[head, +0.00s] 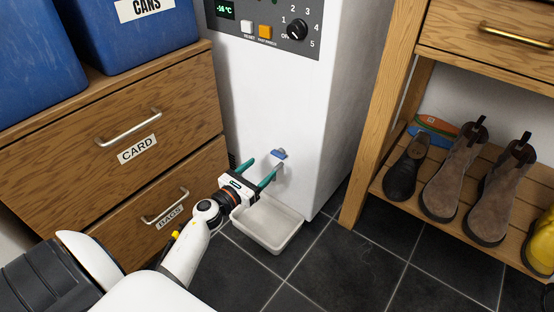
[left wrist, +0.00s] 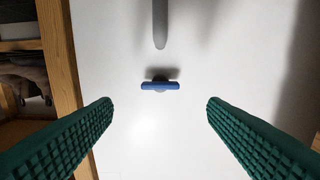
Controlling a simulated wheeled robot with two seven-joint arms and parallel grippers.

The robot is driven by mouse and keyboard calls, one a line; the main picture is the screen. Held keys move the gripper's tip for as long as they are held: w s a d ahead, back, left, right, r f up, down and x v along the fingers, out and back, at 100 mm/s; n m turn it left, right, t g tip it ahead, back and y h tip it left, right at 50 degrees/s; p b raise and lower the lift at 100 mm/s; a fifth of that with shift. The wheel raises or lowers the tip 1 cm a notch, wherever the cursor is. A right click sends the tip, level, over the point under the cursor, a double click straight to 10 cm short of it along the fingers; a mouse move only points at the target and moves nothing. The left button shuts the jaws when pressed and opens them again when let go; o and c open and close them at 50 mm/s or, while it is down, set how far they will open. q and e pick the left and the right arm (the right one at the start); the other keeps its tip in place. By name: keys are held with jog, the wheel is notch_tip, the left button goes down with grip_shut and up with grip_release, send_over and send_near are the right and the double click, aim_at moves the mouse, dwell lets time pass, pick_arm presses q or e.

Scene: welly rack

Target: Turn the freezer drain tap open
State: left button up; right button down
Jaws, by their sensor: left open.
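The freezer (head: 290,120) is a white upright cabinet in the middle of the head view. Its drain tap has a blue handle (head: 279,154) low on the front. A grey spout (head: 280,168) shows by the handle. In the left wrist view the blue handle (left wrist: 160,86) lies crosswise, between the lines of the fingers and ahead of them, with the grey spout (left wrist: 160,25) above it in the picture. My left gripper (head: 258,171), with green fingers, is open and empty in front of the tap, apart from the handle. My right gripper is not in view.
A white tray (head: 268,243) stands on the dark tiled floor below the tap. Wooden drawers (head: 110,120) stand close on the left. A shoe rack (head: 357,180) with boots stands on the right. Floor between is clear.

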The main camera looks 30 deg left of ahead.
aim_at(276, 155)
pick_arm(q)
jog(key=w, duration=0.2)
jog(key=w+b, duration=0.1)
jog(key=w, duration=0.4)
jog(key=shift+w+d, duration=0.25)
jog(key=shift+w, duration=0.15)
jog(key=shift+c, duration=0.4)
jog(key=c, duration=0.9)
